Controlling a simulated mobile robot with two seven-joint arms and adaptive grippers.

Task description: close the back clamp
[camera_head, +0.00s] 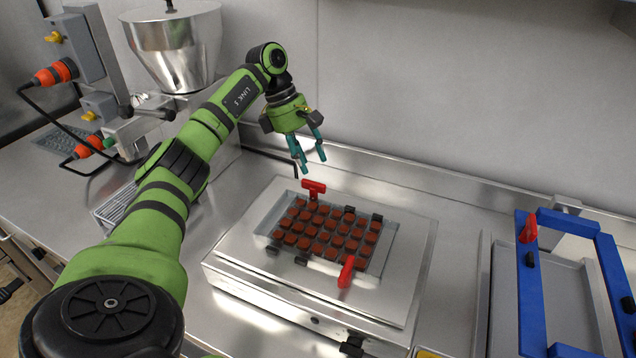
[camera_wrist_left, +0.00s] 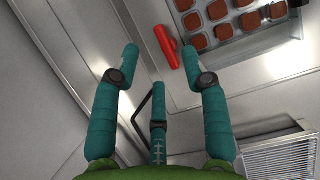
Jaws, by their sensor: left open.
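The red back clamp (camera_head: 313,187) stands at the back edge of the mould tray of brown pieces; its handle looks raised. It also shows in the wrist view (camera_wrist_left: 166,46), just beyond the fingertips. My left gripper (camera_head: 307,163) hangs above and slightly behind this clamp, its teal fingers pointing down. In the wrist view the gripper (camera_wrist_left: 160,68) has its fingers spread apart with nothing between them, and the clamp appears apart from them. A second red clamp (camera_head: 346,271) is at the tray's front edge. My right gripper is not in view.
The brown pieces sit in a tray on a metal plate (camera_head: 250,243) on the steel counter. A steel hopper machine (camera_head: 178,45) is at the left. A blue frame (camera_head: 533,300) with a red handle (camera_head: 528,229) lies at the right. A wall (camera_head: 450,90) rises close behind.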

